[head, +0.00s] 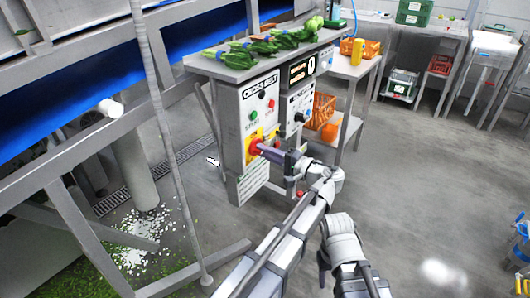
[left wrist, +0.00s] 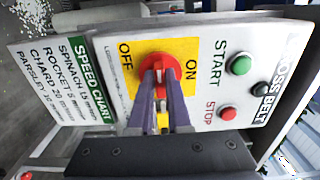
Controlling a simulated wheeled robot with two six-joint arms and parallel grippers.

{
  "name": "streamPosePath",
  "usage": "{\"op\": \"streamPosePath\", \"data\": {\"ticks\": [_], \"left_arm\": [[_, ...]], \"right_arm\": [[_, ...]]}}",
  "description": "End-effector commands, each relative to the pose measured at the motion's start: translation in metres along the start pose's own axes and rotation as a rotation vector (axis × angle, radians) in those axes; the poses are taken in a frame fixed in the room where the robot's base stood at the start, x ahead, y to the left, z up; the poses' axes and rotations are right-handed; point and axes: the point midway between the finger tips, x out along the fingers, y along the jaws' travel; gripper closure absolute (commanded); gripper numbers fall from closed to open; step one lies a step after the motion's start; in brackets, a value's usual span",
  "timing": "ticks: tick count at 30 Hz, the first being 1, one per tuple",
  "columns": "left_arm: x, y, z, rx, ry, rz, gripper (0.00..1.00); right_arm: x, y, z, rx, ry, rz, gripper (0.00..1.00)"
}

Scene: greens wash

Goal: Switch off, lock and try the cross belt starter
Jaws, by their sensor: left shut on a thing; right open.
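The cross belt starter (head: 232,125) is a grey box with a "CROSS BELT" label. Its red rotary switch (left wrist: 155,68) sits on a yellow plate marked OFF and ON. My left gripper (head: 268,151) is shut on the red switch handle, and its purple fingers (left wrist: 166,100) straddle it in the left wrist view. The fingers partly hide the handle; I cannot tell which mark it points at. A small yellow patch shows between the fingers, its nature unclear. Beside the plate are a green START button (left wrist: 240,65), a red STOP button (left wrist: 227,113) and a dark round fitting (left wrist: 261,90). My right gripper is not visible.
A second control box (head: 298,105) stands right of the starter. A speed chart (left wrist: 92,80) is beside the switch plate. Greens (head: 285,39) lie on the bench above. A blue conveyor (head: 110,70) fills the left. Open floor (head: 420,180) lies at the right.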

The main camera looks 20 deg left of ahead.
Motion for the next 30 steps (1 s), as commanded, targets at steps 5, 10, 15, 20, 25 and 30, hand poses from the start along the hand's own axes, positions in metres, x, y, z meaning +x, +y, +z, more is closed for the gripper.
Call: {"op": "streamPosePath", "data": {"ticks": [5,10,15,20,25,30], "left_arm": [[-0.0004,0.001,0.0008,-0.002,-0.001,0.004,1.0],[-0.0004,0.001,0.0008,-0.002,-0.001,0.003,0.76],[-0.0003,0.0006,0.0005,-0.001,-0.001,0.002,0.57],[-0.0001,0.0004,0.0003,0.0,-0.001,0.001,0.54],[0.0,0.0003,0.0003,0.0,-0.001,0.001,0.54],[0.001,0.0003,0.0007,0.0,-0.001,0.001,0.54]], "right_arm": [[0.0003,0.0,0.0,0.0,0.0,0.0,0.5],[0.0003,0.0,0.0,0.0,0.0,0.0,0.5],[0.0002,0.0,0.0,0.0,0.0,0.0,0.5],[0.0001,0.0,0.0,0.0,0.0,0.0,0.5],[0.0001,0.0,0.0,0.0,0.0,0.0,0.5],[0.0001,0.0,0.0,0.0,0.0,0.0,0.5]]}}
